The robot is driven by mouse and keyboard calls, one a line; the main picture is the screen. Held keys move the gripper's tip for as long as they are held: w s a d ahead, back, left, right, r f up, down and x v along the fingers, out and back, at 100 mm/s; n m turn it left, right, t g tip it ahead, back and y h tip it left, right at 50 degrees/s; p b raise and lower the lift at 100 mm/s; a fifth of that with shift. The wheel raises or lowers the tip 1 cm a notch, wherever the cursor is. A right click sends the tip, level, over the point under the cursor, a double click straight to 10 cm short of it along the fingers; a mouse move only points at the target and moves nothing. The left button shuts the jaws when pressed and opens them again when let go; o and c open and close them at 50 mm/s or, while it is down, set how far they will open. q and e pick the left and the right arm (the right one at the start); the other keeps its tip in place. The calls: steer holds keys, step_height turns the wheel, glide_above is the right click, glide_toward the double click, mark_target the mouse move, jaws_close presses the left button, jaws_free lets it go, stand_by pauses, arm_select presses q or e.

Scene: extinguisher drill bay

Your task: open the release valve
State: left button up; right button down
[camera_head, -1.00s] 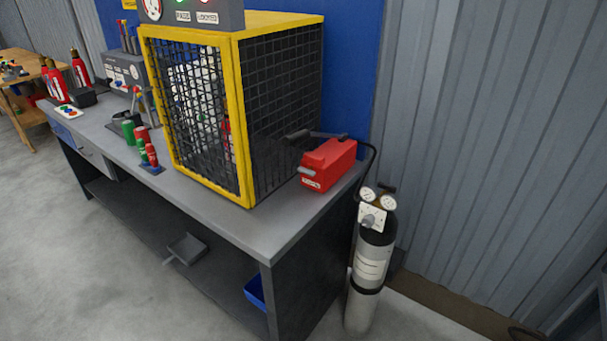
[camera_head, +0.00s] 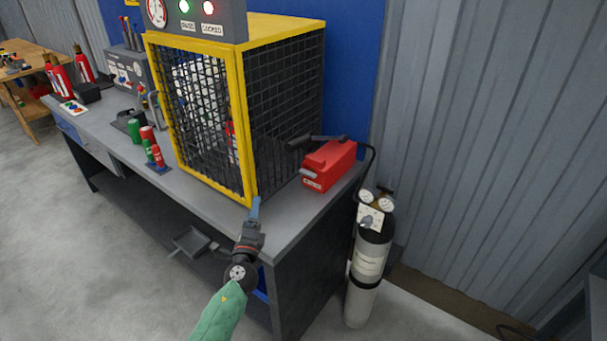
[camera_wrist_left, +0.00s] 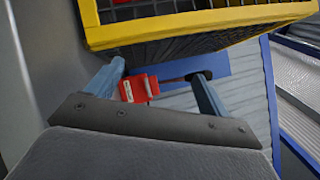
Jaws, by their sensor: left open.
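A grey gas cylinder (camera_head: 368,262) stands upright on the floor beside the bench's right end. At its top are two round gauges and a white plate with a dark valve knob (camera_head: 368,221), which I take for the release valve; its exact setting is too small to read. My left gripper (camera_head: 254,208) is in front of the yellow cage's lower front corner, over the bench's front edge, to the left of the cylinder and apart from it. In the left wrist view its two blue fingers (camera_wrist_left: 155,90) are spread with nothing between them. My right gripper is not seen.
A yellow-framed mesh cage (camera_head: 250,120) stands on the grey bench (camera_head: 285,228). A red box (camera_head: 328,165) with a black lever sits right of it, and a black hose runs toward the cylinder. Red and green canisters (camera_head: 148,142) stand left. Floor in front is clear.

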arm_select(q)
steer(key=w+d+r+m+g+h, duration=0.2)
steer(key=w+d+m+h, duration=0.55)
steer(key=m, duration=0.55)
steer(key=m+g+h, duration=0.2)
steer(key=m+g, duration=0.2)
steer(key=m, duration=0.4)
glide_toward(306, 174)
steer(key=shift+w+d+p, duration=0.2)
steer(key=shift+w+p, duration=0.15)
steer(key=shift+w, duration=0.15)
steer(key=p+x, duration=0.1)
steer(key=x, duration=0.5)
steer(key=shift+w+d, duration=0.2)
steer(key=shift+w+d+p, duration=0.3)
steer(key=shift+w+d, duration=0.05)
steer(key=shift+w, duration=0.1)
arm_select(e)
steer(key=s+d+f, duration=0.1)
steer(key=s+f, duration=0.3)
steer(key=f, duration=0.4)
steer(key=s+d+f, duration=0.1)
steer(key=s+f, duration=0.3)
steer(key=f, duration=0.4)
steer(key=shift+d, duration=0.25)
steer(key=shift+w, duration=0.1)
arm_select(q)
steer(key=c, duration=1)
